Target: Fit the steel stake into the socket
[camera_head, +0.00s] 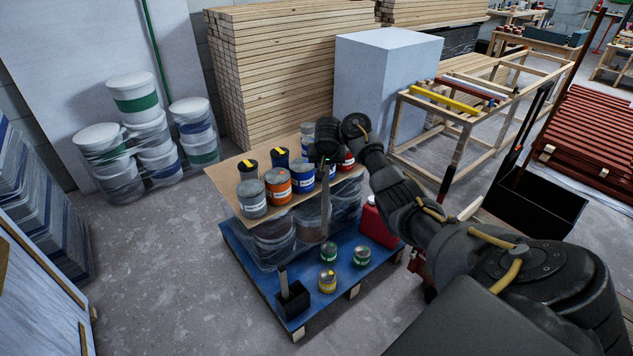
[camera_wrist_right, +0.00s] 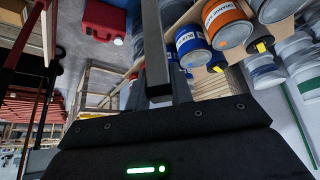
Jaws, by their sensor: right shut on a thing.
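My right gripper (camera_head: 325,152) is above the blue pallet, at the near right side of the paint cans. It is shut on a grey steel stake (camera_head: 325,208), which hangs upright below it. The stake also shows in the right wrist view (camera_wrist_right: 156,45), gripped between the fingers (camera_wrist_right: 165,95). A small black socket block (camera_head: 293,300) stands on the near left corner of the pallet, with a grey upright piece (camera_head: 283,278) rising from it. The stake is apart from the block, up and to its right. My left gripper is not in view.
Paint cans (camera_head: 278,188) stand on a board over wrapped buckets on the blue pallet (camera_head: 262,297). Small tins (camera_head: 327,282) and a red canister (camera_head: 378,225) are on the pallet near the stake. The floor left of the pallet is clear.

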